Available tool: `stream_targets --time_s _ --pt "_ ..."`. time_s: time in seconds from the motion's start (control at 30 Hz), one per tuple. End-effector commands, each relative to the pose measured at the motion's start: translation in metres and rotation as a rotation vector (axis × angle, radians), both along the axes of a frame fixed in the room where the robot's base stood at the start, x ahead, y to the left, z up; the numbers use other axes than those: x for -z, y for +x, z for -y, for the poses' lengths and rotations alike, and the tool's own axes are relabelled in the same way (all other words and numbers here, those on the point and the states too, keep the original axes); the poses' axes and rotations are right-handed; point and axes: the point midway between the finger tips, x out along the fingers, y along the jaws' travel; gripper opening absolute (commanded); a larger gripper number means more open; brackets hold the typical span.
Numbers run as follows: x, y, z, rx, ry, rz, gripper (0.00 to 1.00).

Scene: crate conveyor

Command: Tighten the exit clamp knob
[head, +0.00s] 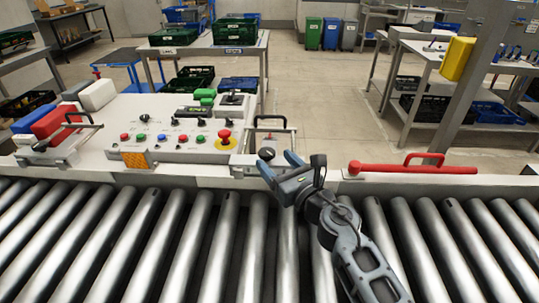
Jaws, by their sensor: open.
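A clamp (268,122) with a dark bent handle stands on the conveyor's far rail, right of the control panel. Its small dark round knob (266,153) shows at its foot. A second similar clamp (72,128) stands at the left end of the panel, with its dark knob (40,146) low on its left. No label shows which one is the exit clamp. My gripper (278,161) is open, with its blue-grey fingers pointing away toward the rail. Its left fingertip is close to the right clamp's knob; I cannot tell whether they touch. Nothing shows between the fingers.
The control panel (155,112) carries several buttons and a red emergency stop (225,134). A red bar handle (412,169) lies along the rail on the right. Steel rollers (140,240) fill the foreground, empty of crates. A grey post (470,80) rises at right.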

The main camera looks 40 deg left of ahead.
Motion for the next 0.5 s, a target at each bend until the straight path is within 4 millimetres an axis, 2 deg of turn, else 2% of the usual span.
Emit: stream_targets --time_s 0.2,0.5 --pt "0.0 0.009 -0.022 -0.002 0.0 0.0 0.69" --pt "0.0 0.014 -0.034 -0.001 0.001 0.0 0.69"
